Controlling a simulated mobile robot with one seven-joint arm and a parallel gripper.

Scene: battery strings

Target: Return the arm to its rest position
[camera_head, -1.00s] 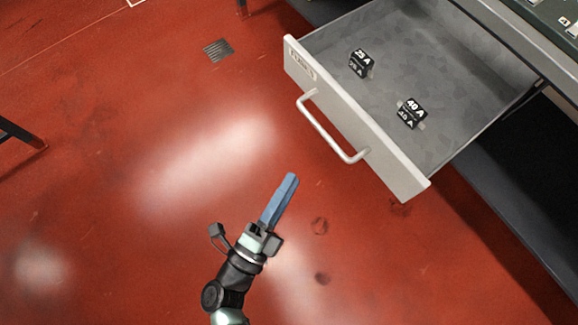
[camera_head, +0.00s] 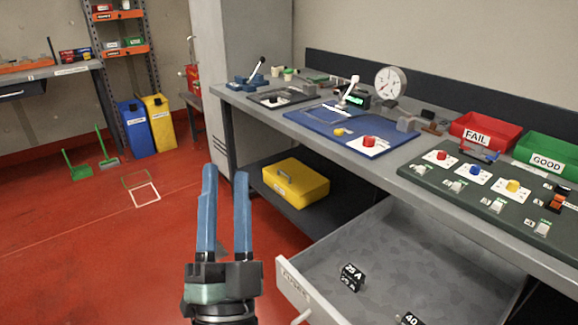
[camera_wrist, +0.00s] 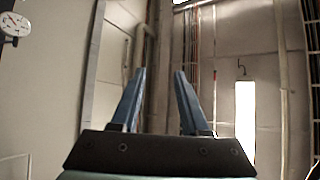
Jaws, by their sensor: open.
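My gripper (camera_head: 225,205) points upward in the head view, left of the open drawer and in front of the workbench. Its two blue fingers stand apart with nothing between them. The wrist view also shows the gripper (camera_wrist: 160,85) open and empty, facing the wall. Most of my arm is out of frame below.
The open grey drawer (camera_head: 420,255) holds two black blocks, marked 25 A (camera_head: 350,277) and 40 (camera_head: 411,319). The workbench (camera_head: 265,112) carries a gauge, a blue mat, and red FAIL (camera_head: 485,130) and green GOOD bins. A yellow box (camera_head: 295,183) sits on the lower shelf.

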